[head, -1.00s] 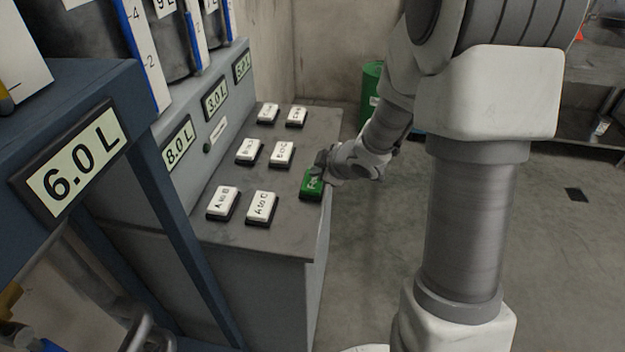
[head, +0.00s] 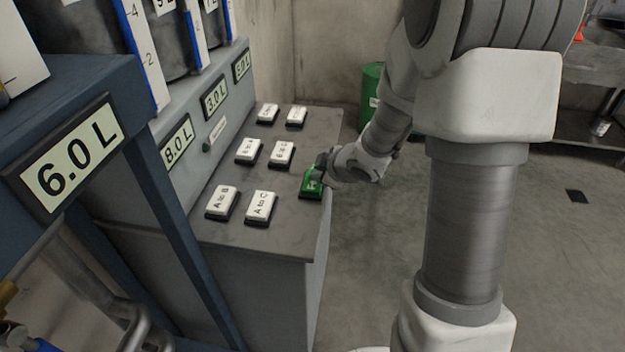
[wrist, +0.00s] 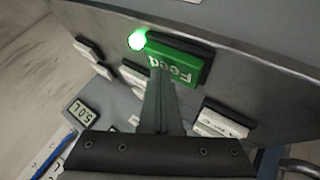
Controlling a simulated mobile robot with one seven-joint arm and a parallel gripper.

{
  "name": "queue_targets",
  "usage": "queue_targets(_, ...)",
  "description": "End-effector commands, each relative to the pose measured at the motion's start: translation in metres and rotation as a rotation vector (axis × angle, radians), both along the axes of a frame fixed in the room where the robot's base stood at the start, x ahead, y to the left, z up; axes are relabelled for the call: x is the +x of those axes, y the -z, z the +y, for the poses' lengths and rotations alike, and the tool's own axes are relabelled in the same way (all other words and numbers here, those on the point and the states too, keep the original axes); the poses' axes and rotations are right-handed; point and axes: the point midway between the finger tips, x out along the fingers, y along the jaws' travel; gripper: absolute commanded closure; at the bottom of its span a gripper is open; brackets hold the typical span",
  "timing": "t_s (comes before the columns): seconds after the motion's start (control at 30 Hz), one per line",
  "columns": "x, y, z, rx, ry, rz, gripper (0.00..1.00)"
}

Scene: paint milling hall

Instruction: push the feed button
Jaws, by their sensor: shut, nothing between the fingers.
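The green feed button (head: 311,186) sits at the right edge of the grey console top. In the wrist view the feed button (wrist: 183,70) shows its white "Feed" label, partly covered by my fingers. My gripper (head: 321,160) is shut and empty. In the wrist view the tips of my gripper (wrist: 157,68) lie over the button's face near one end of the label. I cannot tell for sure whether they press on it. A bright green light (wrist: 137,39) glows beside the button in the wrist view.
White buttons stand in rows to the left, including "A to B" (head: 223,202) and "A to C" (head: 261,206). Displays read 6.0 L (head: 75,160), 8.0 L (head: 177,143) and 3.0 L (head: 215,98). A green drum (head: 371,92) stands behind. The floor to the right is mostly clear.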

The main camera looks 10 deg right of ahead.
Motion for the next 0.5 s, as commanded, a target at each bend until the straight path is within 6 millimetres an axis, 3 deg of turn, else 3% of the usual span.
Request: queue_targets(0.5, 0.000, -0.011, 0.000, 0.000, 0.001, 0.002, 1.00)
